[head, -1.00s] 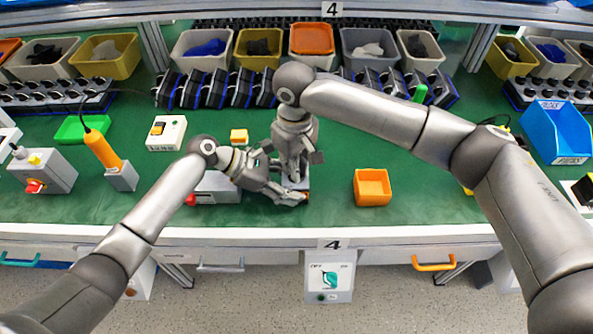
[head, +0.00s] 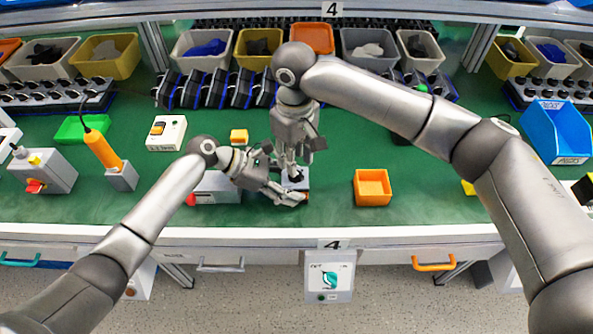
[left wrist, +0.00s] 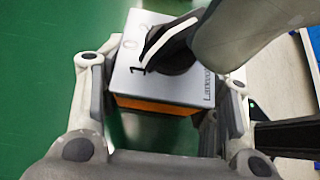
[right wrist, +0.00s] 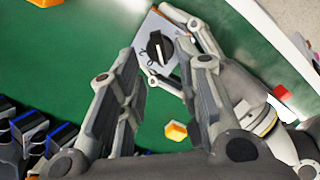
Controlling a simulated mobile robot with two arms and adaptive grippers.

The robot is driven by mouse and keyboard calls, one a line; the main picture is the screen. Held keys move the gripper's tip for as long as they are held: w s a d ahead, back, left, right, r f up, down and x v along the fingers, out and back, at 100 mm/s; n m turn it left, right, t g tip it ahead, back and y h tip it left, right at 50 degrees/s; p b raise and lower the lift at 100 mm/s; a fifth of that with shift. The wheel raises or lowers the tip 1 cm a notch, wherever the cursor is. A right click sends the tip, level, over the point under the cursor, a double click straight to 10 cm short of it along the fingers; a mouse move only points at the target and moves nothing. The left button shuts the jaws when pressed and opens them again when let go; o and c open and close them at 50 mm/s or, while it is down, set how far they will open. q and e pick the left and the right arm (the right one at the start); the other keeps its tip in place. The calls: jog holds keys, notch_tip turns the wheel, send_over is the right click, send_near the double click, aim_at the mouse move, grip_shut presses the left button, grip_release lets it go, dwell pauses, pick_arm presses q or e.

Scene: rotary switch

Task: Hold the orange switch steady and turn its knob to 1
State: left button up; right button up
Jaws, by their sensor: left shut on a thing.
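The orange switch (left wrist: 160,85) has a grey top, an orange lower body and a black knob (left wrist: 175,48) with a white line. In the left wrist view, the line's lower end points toward the printed 1. My left gripper (head: 290,193) is shut on the switch body, with one finger on each side. My right gripper (head: 290,168) is above the switch. In the right wrist view, its fingers (right wrist: 166,62) are apart with nothing between them, and the knob (right wrist: 160,46) shows beyond the tips. A right finger covers part of the knob in the left wrist view.
A grey box with a red button (head: 215,188) stands just left of the switch. An orange bin (head: 372,187) is to the right and a small yellow block (head: 239,136) is behind left. A row of dark devices (head: 220,88) lines the back.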

pick_arm(q)
jog(key=o, duration=1.1)
jog(key=v, duration=1.2)
